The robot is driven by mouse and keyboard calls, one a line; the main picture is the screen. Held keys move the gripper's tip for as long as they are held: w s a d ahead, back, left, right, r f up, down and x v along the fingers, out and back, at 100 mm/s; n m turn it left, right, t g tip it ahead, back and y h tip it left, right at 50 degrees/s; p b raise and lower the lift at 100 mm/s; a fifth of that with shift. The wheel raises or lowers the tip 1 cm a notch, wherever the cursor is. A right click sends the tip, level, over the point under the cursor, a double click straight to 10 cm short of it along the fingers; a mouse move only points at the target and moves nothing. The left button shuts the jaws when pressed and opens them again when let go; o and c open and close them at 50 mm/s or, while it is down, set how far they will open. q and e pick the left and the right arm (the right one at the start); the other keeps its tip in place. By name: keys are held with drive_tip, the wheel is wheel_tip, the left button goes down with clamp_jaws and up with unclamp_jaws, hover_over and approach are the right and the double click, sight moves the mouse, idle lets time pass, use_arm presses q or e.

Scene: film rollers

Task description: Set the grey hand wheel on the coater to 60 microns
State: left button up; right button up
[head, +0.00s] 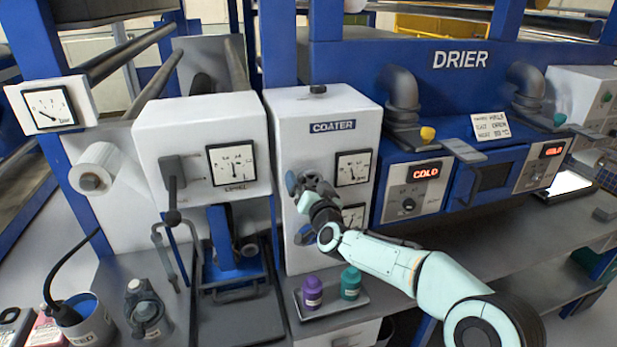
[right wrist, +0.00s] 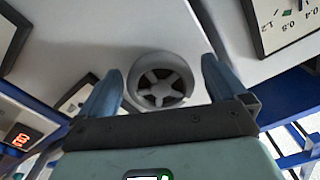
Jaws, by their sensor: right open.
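The white coater (head: 322,110) stands in the middle of the head view with a dial (head: 353,167) on its upper right front and a second dial (head: 353,216) below, partly hidden by my arm. My right gripper (head: 300,209) is in front of the coater's face. In the right wrist view the grey hand wheel (right wrist: 161,82), round and spoked, sits between the two blue fingertips of my open right gripper (right wrist: 160,88). I cannot tell whether the fingers touch it. In the head view the gripper largely covers the wheel. The dial readings are too small to tell. My left gripper is out of view.
A tray (head: 340,309) with a purple bottle (head: 312,292) and a teal bottle (head: 350,283) stands below the coater. A white unit with a lever (head: 173,190) and dial (head: 232,164) is to the left. The blue drier (head: 460,60) is to the right, its displays reading COLD.

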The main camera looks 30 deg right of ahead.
drive_tip(key=shift+w+d, duration=0.1)
drive_tip(key=shift+w, duration=0.25)
drive_tip(key=shift+c, duration=0.7)
drive_tip(key=c, duration=0.8)
drive_tip(key=shift+c, duration=0.2)
